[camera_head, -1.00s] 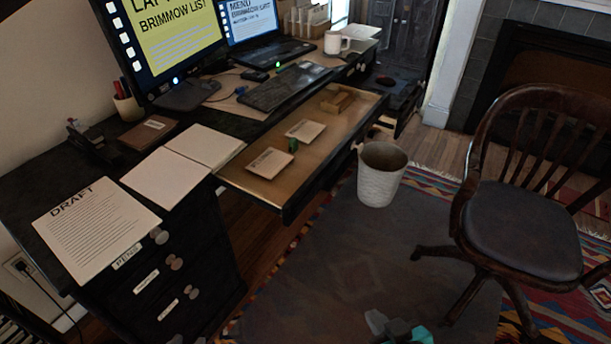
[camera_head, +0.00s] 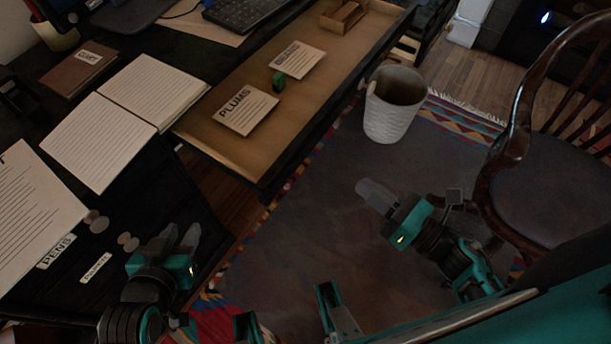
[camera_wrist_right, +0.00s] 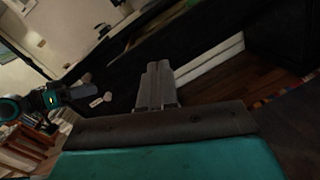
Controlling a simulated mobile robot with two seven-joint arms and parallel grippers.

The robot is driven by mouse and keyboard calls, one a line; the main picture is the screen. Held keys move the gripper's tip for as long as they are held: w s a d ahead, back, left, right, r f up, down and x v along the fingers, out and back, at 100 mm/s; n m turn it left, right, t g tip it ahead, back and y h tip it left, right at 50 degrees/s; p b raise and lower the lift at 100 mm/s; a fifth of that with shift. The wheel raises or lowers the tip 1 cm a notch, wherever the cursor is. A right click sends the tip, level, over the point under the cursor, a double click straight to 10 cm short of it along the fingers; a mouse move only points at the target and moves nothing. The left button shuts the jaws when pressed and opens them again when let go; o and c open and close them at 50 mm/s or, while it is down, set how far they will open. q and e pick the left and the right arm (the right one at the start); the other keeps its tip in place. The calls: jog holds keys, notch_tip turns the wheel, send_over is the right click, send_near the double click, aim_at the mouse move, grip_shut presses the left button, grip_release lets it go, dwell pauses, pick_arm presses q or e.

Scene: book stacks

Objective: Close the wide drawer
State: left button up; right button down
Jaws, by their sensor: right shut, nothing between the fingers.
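The wide drawer (camera_head: 222,147) is pulled out from under the desk top in the head view, its wooden inside showing. Two cards and a small green object lie in it, and a small wooden tray sits towards its far end. My right gripper (camera_head: 368,191) is shut and empty, over the rug to the right of the drawer front and apart from it. Its fingers also show in the right wrist view (camera_wrist_right: 157,82). My left gripper (camera_head: 188,236) is by the small labelled drawers at lower left; I cannot tell whether its fingers are apart.
A white waste basket (camera_head: 390,112) stands close to the drawer front's far end. A wooden chair (camera_head: 545,190) is at the right. An open notebook (camera_head: 130,120) lies on the desk beside the drawer. The rug between the drawer and chair has free floor.

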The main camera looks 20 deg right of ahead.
jog(key=f+n+y, duration=0.1)
jog(key=n, duration=0.2)
jog(key=n+g+y, duration=0.1)
jog(key=n+g, duration=0.1)
jog(key=n, duration=0.1)
send_near(292, 164)
jog(key=x, duration=0.5)
jog(key=shift+w+a, duration=0.2)
jog(key=shift+w, duration=0.05)
jog(key=shift+w+a, duration=0.35)
jog(key=shift+w, duration=0.05)
pick_arm(q)
jog(key=shift+s+f, duration=0.15)
jog(key=shift+f, duration=0.15)
pick_arm(e)
jog(key=shift+a, duration=0.1)
pick_arm(q)
jog(key=shift+r, duration=0.1)
pick_arm(e)
jog(key=shift+w, duration=0.15)
